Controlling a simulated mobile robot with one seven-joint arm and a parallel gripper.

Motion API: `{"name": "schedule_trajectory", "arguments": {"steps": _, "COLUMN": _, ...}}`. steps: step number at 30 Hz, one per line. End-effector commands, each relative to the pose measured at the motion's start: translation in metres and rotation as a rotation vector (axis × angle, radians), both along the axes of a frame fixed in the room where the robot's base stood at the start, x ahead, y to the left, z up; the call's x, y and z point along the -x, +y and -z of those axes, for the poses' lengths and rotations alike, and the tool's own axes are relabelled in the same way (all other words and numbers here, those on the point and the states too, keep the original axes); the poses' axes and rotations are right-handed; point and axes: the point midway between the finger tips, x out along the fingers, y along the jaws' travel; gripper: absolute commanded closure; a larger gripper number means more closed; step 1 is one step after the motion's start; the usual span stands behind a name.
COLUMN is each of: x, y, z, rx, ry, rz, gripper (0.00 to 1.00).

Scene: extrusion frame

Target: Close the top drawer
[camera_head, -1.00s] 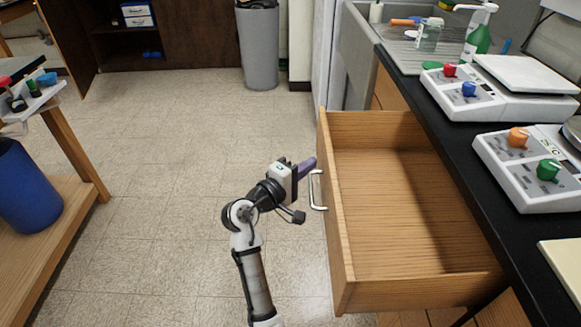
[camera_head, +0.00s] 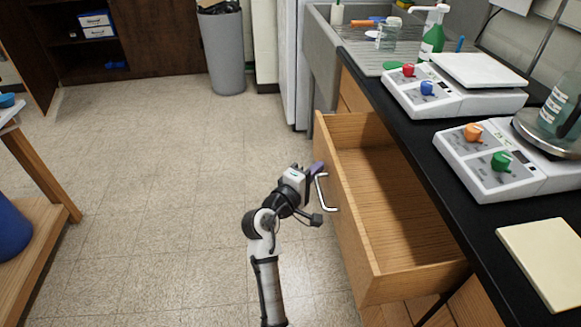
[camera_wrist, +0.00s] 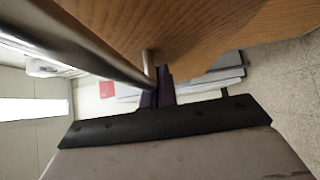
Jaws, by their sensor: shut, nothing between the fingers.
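The top drawer (camera_head: 352,222) is wooden, empty inside, and stands out from under the black counter on the right of the head view. Its silver bar handle (camera_head: 325,193) is on the front face; in the wrist view the handle (camera_wrist: 92,50) runs large across the upper left, below the wooden drawer front (camera_wrist: 190,28). My gripper (camera_head: 317,169) is shut and empty. Its purple fingers (camera_wrist: 157,92) are close to the drawer front beside the handle's post. I cannot tell whether they touch the wood or the handle.
The black counter (camera_head: 425,150) carries two white scale-like devices and a cream board (camera_head: 545,262). A grey bin (camera_head: 222,50) stands at the back. A wooden table with a blue bucket (camera_head: 12,230) is at the left. The floor between is clear.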

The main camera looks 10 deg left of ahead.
Motion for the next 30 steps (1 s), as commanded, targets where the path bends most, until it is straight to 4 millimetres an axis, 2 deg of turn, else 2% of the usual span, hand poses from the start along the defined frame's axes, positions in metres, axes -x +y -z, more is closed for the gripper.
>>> {"name": "schedule_trajectory", "arguments": {"steps": 1, "x": -0.005, "y": -0.021, "z": -0.004, "rx": 0.002, "ry": 0.003, "rz": 0.013, "gripper": 1.00}}
{"name": "schedule_trajectory", "arguments": {"steps": 6, "x": -0.022, "y": -0.074, "z": -0.005, "rx": 0.000, "ry": 0.002, "rz": 0.012, "gripper": 1.00}}
{"name": "schedule_trajectory", "arguments": {"steps": 15, "x": -0.046, "y": -0.146, "z": -0.004, "rx": 0.000, "ry": 0.001, "rz": 0.008, "gripper": 1.00}}
{"name": "schedule_trajectory", "arguments": {"steps": 21, "x": -0.055, "y": -0.171, "z": -0.002, "rx": 0.000, "ry": 0.001, "rz": 0.004, "gripper": 1.00}}
{"name": "schedule_trajectory", "arguments": {"steps": 30, "x": -0.058, "y": -0.182, "z": 0.000, "rx": 0.001, "ry": 0.000, "rz": 0.005, "gripper": 1.00}}
